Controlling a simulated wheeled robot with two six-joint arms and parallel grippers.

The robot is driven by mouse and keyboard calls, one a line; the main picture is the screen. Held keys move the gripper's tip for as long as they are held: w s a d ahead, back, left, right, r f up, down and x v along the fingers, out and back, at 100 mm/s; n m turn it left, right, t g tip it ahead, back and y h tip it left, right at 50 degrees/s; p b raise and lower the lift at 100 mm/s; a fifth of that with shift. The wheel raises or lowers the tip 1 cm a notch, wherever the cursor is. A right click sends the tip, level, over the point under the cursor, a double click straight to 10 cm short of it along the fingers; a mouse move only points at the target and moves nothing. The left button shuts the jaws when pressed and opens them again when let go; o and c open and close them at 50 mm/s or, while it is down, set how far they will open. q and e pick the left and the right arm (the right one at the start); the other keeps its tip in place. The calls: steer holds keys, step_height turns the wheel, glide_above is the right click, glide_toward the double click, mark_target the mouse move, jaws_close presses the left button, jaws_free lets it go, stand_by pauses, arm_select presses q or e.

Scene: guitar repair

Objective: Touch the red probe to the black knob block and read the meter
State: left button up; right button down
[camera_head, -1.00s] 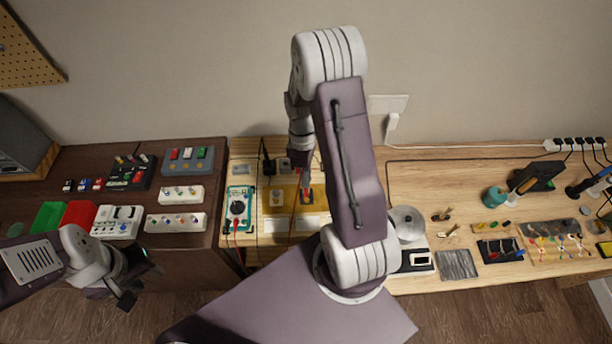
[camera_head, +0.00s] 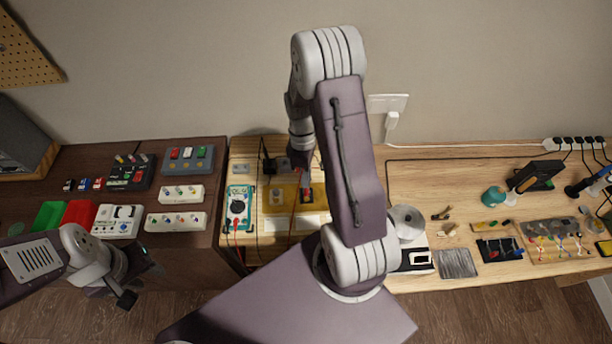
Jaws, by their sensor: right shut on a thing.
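The green meter (camera_head: 238,207) lies on the light wooden bench, its dial side up; its display is too small to read. A red lead (camera_head: 236,240) hangs from it over the bench's front edge. My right gripper (camera_head: 303,178) points down over the yellow board, shut on the red probe, which is mostly hidden by the gripper. A thin red lead (camera_head: 292,218) runs down below it. A small dark block (camera_head: 307,195), seemingly the black knob block, sits just under the gripper; contact with the probe cannot be made out. My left gripper (camera_head: 142,284) hangs at the lower left, away from the bench objects.
The yellow board (camera_head: 277,208) holds other small parts. My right arm covers the bench to its right. A spool (camera_head: 407,220) stands beyond the arm. The dark bench at left holds red (camera_head: 80,214) and green (camera_head: 47,216) bins and several pedals.

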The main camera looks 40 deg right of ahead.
steer(key=shift+f+b, duration=0.3)
steer(key=shift+f, duration=0.2)
stand_by(0.3)
stand_by(2.5)
steer(key=shift+r, duration=0.1)
steer(key=p+v, duration=0.4)
steer(key=s+p+v, duration=0.1)
steer(key=p+v, duration=0.1)
steer(key=shift+a+r, duration=0.1)
steer(key=shift+a, duration=0.15)
